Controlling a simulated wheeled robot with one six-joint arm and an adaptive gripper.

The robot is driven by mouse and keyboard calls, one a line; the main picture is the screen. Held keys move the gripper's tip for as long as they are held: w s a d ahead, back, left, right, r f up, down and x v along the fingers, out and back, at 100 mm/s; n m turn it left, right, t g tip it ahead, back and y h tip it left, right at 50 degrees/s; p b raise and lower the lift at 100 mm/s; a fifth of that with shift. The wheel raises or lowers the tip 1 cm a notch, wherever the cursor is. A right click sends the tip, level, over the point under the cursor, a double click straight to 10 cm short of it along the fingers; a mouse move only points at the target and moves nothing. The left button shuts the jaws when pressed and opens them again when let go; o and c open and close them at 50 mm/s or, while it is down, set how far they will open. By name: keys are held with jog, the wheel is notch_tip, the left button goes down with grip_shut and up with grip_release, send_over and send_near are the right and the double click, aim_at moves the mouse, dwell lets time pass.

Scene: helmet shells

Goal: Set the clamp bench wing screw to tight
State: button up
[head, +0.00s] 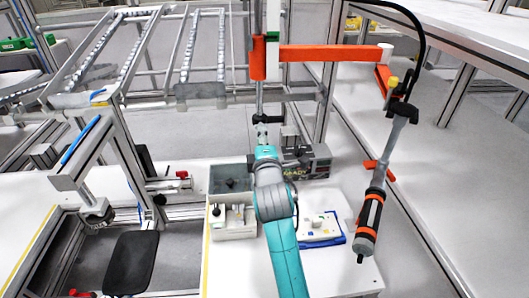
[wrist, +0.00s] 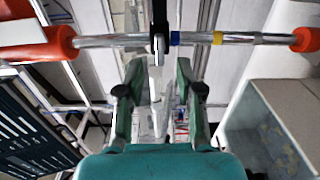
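My gripper (head: 262,134) is raised above the far end of the white table in the head view. In the wrist view its two teal fingers (wrist: 161,72) stand apart with nothing held between them. I cannot single out the clamp bench wing screw for certain. A small red knob (head: 183,175) sits on a metal fitting at the left in the head view, well apart from my gripper. I cannot tell whether it is the wing screw, or how tight it is.
A grey bin (head: 232,228) and a blue-edged tray (head: 322,240) stand on the white table (head: 352,283). An orange-banded tool (head: 369,215) hangs at the right. In the wrist view a chrome bar (wrist: 112,41) with red ends crosses beyond my fingers.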

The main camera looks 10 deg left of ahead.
jog(key=v, duration=0.8)
jog(key=shift+s, duration=0.2)
jog(key=shift+s+d, duration=0.1)
